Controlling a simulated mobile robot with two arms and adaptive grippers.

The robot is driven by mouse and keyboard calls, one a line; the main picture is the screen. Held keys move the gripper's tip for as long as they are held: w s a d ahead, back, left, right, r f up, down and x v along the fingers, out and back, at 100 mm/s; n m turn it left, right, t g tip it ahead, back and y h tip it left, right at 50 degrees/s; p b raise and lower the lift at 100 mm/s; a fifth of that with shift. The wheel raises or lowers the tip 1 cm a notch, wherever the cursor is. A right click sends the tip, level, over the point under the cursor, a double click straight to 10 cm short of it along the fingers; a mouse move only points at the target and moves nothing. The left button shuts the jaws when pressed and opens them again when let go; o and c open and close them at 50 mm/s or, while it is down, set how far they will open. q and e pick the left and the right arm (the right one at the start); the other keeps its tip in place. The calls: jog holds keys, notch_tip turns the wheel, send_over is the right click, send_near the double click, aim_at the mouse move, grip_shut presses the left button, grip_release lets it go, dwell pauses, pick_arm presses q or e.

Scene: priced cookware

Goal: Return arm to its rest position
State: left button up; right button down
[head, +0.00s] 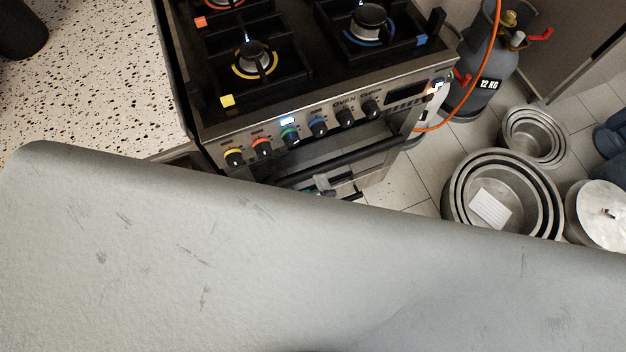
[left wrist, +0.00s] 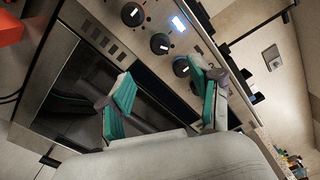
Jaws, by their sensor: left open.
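My left gripper (head: 325,186) shows small in the head view, low in front of the oven, partly hidden from below. In the left wrist view my left gripper (left wrist: 161,74) has its two teal-padded fingers spread apart with nothing between them. Behind the fingers are the dark oven door (left wrist: 75,95) and the knob panel (left wrist: 150,30). In the head view the gripper is near the black oven handle (head: 345,162); I cannot tell whether it touches it. My right gripper is not in view.
The gas stove (head: 320,112) stands beside a speckled counter (head: 90,75). A gas cylinder (head: 484,92) with an orange hose (head: 470,95), nested metal pots (head: 455,190), smaller pots (head: 510,135) and a lidded pot (head: 603,215) stand on the floor at right. The head view's lower half is blocked.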

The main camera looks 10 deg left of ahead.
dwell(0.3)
pick_arm(q)
jog(key=s+a+f+g+h, duration=0.1)
jog(key=s+a+f+g, duration=0.15)
jog(key=f, duration=0.55)
jog(key=s+a+f+g+h, duration=0.1)
jog(key=a+f+g+h, duration=0.15)
jog(key=f, duration=0.55)
jog(key=s+a+f+g+h, duration=0.1)
jog(key=s+a+f+g, duration=0.15)
jog(key=f, duration=0.55)
jog(key=s+a+f+n+g+h, duration=0.2)
jog(key=s+a+f+n+g, duration=0.1)
jog(key=s+a+f+n, duration=0.2)
jog(key=s+a+f+n+g+h, duration=0.3)
jog(key=s+a+f+n, duration=0.3)
jog(key=s+f+n, duration=0.3)
notch_tip(320, 180, down, 3)
jog(key=shift+s+r, duration=0.1)
jog(key=shift+s, duration=0.9)
